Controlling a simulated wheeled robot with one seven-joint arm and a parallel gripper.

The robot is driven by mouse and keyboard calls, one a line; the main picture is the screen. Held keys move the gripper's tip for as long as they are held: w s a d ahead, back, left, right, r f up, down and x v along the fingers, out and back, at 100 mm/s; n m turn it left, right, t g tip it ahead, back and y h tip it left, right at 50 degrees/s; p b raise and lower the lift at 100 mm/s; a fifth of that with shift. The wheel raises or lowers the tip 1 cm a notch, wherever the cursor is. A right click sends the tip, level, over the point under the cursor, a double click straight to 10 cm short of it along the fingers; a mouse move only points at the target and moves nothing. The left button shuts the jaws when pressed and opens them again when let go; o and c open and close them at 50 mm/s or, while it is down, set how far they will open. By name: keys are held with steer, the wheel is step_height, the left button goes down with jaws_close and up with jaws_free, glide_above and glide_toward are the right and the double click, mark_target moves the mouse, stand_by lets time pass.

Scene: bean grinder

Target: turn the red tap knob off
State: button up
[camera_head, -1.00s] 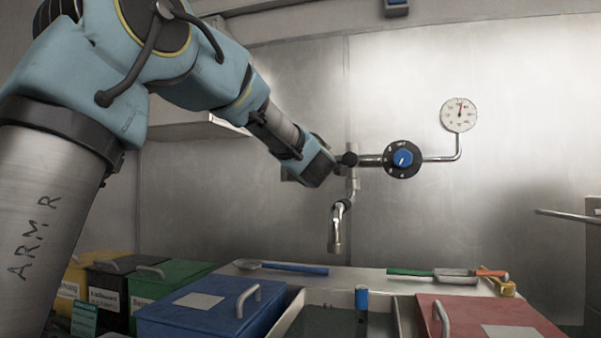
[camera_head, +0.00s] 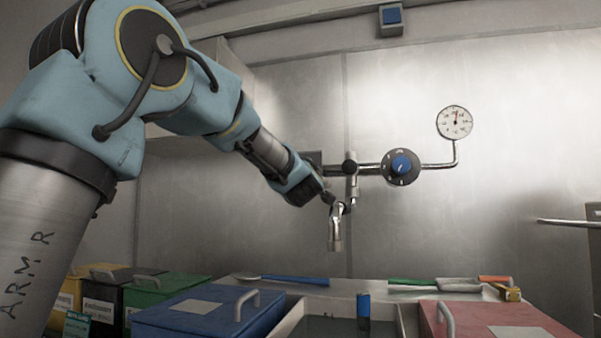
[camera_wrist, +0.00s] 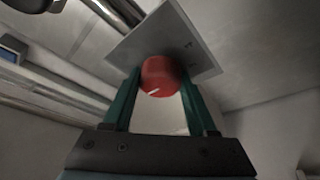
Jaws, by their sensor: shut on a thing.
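The red tap knob (camera_wrist: 161,77) is round with a short white mark, in front of a light grey plate (camera_wrist: 190,38) in the wrist view. My gripper (camera_wrist: 160,80) has its two green fingers on either side of the knob, shut on it. The knob looks slightly blurred. In the head view my gripper (camera_head: 318,196) is left of the tap spout (camera_head: 336,228), below a dark grey plate (camera_head: 312,157). The red knob is hidden there by my arm.
A blue knob on a black dial (camera_head: 401,166) and a round gauge (camera_head: 455,122) sit on the pipe to the right. Below are a blue-lidded box (camera_head: 190,310), a red lid (camera_head: 480,318) and several tools on the counter. The wall space at right is mostly clear.

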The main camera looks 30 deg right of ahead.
steer(key=o, duration=1.4)
steer(key=shift+c, duration=0.2)
steer(key=shift+r, duration=0.1)
step_height(320, 180, up, 10)
steer(key=shift+f+p, duration=0.1)
steer(key=shift+p, duration=0.75)
